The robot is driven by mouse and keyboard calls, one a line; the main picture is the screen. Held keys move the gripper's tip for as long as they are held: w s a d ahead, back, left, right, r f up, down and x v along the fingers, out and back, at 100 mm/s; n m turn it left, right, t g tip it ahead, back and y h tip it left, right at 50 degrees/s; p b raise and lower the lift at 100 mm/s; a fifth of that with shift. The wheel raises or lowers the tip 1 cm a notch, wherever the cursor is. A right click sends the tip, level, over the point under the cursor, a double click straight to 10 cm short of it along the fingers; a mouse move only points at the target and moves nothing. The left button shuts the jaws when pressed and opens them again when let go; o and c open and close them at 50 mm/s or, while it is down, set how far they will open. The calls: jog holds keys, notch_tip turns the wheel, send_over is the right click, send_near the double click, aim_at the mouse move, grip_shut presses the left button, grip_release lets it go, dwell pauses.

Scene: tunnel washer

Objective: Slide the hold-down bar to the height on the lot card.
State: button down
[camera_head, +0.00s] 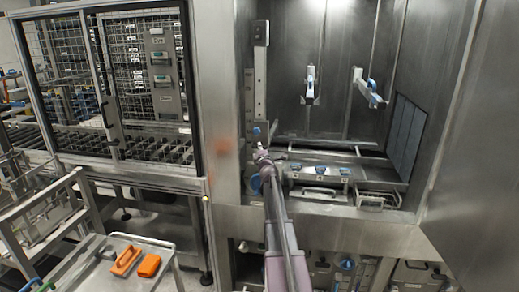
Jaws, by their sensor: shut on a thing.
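My gripper (262,152) is small in the view, at the lower end of an upright metal rail (260,85) at the left side of the open washer chamber. It is shut on a part at the rail that looks like the hold-down bar's handle, with a blue knob (257,131) just above the fingers. The fingers hide most of the held part, so the bar's outline and exact height cannot be told. I cannot make out a lot card that can be read.
Two blue-and-white fittings (310,84) (370,88) hang in the chamber. A metal ledge (330,168) with blue-topped parts crosses below. A mesh door (145,75) stands left. A cart (110,283) at lower left holds an orange-handled brush (126,260) and an orange block (149,265).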

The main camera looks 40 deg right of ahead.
jog(key=c, duration=0.6)
grip_release()
jog(key=shift+c, duration=0.2)
jog(key=shift+r, duration=0.15)
notch_tip(320, 180, up, 20)
jog(key=p, duration=2.1)
jog(key=b+v, duration=0.3)
jog(key=v, duration=1.1)
jog(key=s+a+f+m+g+y+b, duration=0.2)
jog(key=a+f+m+g+b, duration=0.5)
jog(key=a+f, duration=1.6)
jog(key=shift+s+a+f+m+g+y, duration=0.2)
jog(key=shift+a+m+g+y, duration=0.3)
jog(key=shift+m+g, duration=1.35)
